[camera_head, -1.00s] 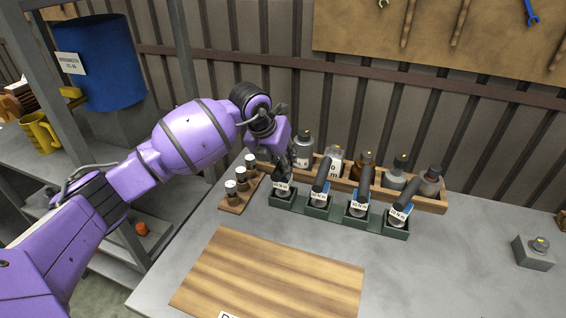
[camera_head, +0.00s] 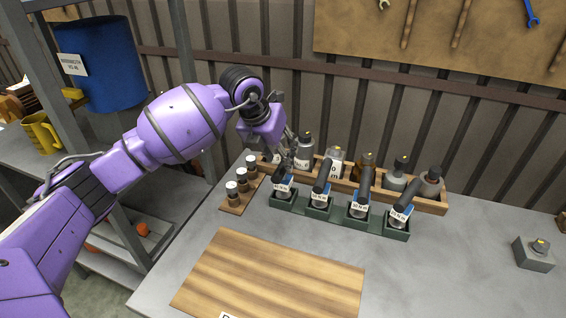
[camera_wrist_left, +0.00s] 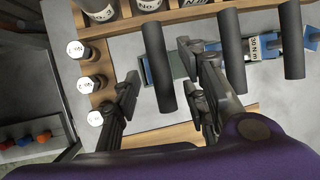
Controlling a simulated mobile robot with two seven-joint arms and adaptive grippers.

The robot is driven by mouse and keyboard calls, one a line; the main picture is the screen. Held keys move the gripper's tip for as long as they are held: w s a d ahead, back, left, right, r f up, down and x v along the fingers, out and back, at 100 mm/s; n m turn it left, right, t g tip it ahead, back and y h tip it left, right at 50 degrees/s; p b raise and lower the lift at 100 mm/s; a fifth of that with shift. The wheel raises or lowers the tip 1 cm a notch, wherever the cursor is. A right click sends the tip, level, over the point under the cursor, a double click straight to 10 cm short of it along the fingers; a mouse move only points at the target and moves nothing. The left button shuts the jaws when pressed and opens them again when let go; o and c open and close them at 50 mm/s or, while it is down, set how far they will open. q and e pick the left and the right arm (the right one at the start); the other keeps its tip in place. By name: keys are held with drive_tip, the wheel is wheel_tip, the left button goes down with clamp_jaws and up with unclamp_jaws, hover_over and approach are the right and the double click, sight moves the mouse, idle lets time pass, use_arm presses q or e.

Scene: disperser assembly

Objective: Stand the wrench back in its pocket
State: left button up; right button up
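Several torque wrenches with black handles and white labels stand in the pockets of a green rack (camera_head: 336,214) in the head view. The leftmost wrench (camera_head: 284,187) stands in the left end pocket. My left gripper (camera_head: 289,152) is just above and behind it. In the left wrist view my left gripper (camera_wrist_left: 163,90) is open. The black handle of the nearest wrench (camera_wrist_left: 157,65) shows between its spread fingers, with a visible gap to each side. The pocket's inside is hidden. My right gripper is in neither view.
A wooden rack (camera_head: 433,203) with several bottles stands behind the green rack. A small wooden holder (camera_head: 234,207) with three white-capped vials is at left. A wooden board (camera_head: 270,277) lies in front. A grey block (camera_head: 533,255) sits at right; the table between is clear.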

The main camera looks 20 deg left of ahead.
use_arm(q)
drive_tip(key=v, duration=0.7)
drive_tip(key=shift+r, duration=0.1)
